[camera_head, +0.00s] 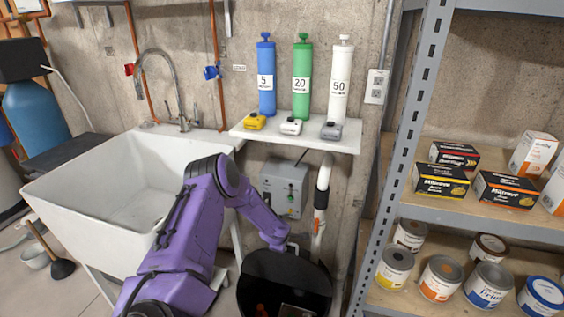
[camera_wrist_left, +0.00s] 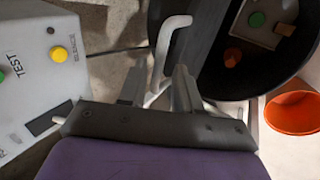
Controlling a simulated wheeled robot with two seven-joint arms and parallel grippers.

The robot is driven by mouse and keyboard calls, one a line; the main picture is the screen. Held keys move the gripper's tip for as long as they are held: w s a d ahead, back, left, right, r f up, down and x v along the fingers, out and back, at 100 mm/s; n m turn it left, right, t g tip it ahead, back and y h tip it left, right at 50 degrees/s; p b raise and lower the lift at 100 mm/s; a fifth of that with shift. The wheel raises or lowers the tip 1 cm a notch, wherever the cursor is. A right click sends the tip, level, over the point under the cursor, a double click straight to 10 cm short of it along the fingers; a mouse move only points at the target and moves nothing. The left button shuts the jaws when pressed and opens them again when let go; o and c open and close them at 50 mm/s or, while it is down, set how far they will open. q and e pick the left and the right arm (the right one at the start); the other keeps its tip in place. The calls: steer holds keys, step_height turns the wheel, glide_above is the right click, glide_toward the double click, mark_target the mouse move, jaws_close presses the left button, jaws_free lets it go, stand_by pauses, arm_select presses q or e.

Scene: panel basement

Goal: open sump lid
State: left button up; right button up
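The sump basin (camera_head: 250,300) is a round black pit at the bottom centre of the head view. Its dark lid (camera_head: 289,268) stands raised and steeply tilted; in the left wrist view it shows nearly edge-on (camera_wrist_left: 213,45). The lid's pale bent handle (camera_wrist_left: 160,50) sticks out toward my left gripper (camera_wrist_left: 160,85). The handle's lower part lies between the two fingers. I cannot tell whether they press on it. In the head view my purple left arm reaches down to the lid and largely hides the gripper (camera_head: 290,244). My right gripper is out of view.
A grey control box (camera_head: 285,187) and a white pipe (camera_head: 320,205) are close behind the lid. A white sink (camera_head: 100,190) stands left, a metal shelf (camera_head: 480,210) with boxes and cans right. An orange bucket-like object (camera_wrist_left: 292,112) is near the pit.

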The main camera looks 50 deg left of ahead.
arm_select(q)
steer(key=p+v, duration=0.1)
steer(key=v, duration=0.6)
steer(key=shift+s+r, duration=0.2)
steer(key=shift+r, duration=0.05)
steer(key=s+d+f+m+g, duration=0.1)
steer(key=s+d+f+m, duration=0.2)
steer(key=s+d+m, duration=0.6)
steer(key=s+d+f+m+g, duration=0.1)
steer(key=s+d+f+m, duration=0.2)
steer(key=s+d+m, duration=0.5)
steer(key=s+d, duration=0.5)
steer(key=s, duration=0.4)
steer(key=shift+s+d+m, duration=0.15)
steer(key=shift+s+m, duration=0.25)
